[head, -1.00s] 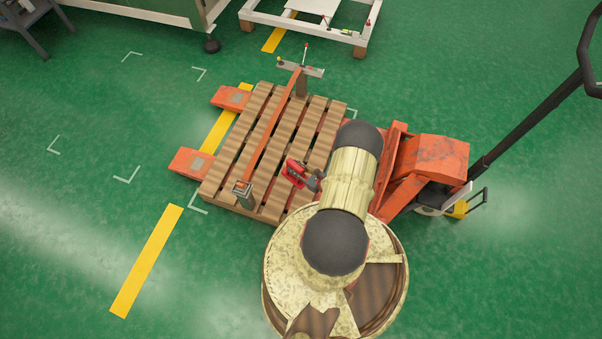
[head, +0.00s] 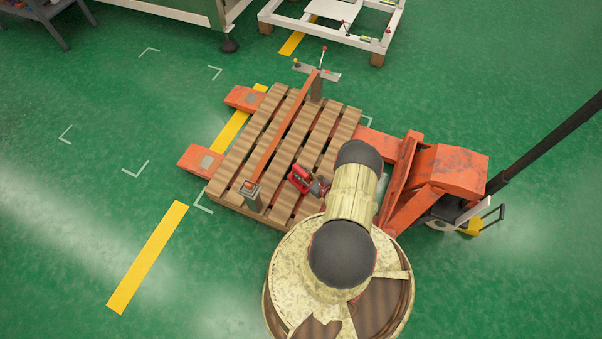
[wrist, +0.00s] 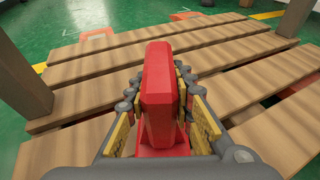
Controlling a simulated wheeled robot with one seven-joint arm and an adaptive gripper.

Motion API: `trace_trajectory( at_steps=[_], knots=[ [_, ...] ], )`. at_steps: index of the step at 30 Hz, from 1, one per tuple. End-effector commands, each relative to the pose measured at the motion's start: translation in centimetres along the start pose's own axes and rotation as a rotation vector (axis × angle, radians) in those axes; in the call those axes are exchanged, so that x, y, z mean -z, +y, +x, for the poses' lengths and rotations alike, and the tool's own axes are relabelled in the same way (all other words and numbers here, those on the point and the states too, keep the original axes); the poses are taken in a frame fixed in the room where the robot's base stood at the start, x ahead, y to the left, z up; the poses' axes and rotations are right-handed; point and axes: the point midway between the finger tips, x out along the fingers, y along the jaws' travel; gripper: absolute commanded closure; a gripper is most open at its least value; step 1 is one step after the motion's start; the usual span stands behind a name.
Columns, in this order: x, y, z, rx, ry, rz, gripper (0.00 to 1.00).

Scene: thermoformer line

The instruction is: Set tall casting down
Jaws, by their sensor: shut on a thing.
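The tall casting is a red block (head: 299,179), seen over the pallet's near half in the head view. In the head view my gripper (head: 316,187) is partly hidden by my arm. The slatted wooden pallet (head: 232,172) lies under them. I cannot tell whether the casting touches the slats.
An orange bar (head: 282,133) spans the pallet between two posts, left of the casting. An orange pallet truck (head: 450,170) stands at the right, its forks under the pallet. A white frame (head: 350,40) stands behind. Green floor is clear at left.

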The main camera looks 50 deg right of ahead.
Motion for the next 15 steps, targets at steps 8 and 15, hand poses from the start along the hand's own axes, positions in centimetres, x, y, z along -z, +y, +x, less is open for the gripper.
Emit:
trace_trajectory(
  at_steps=[8, 15],
  knots=[
    [-0.23, -0.22, 0.09, 0.001, -0.005, -0.003, 1.0],
    [0.03, -0.07, 0.05, 0.0, -0.001, -0.001, 0.65]
  ],
)
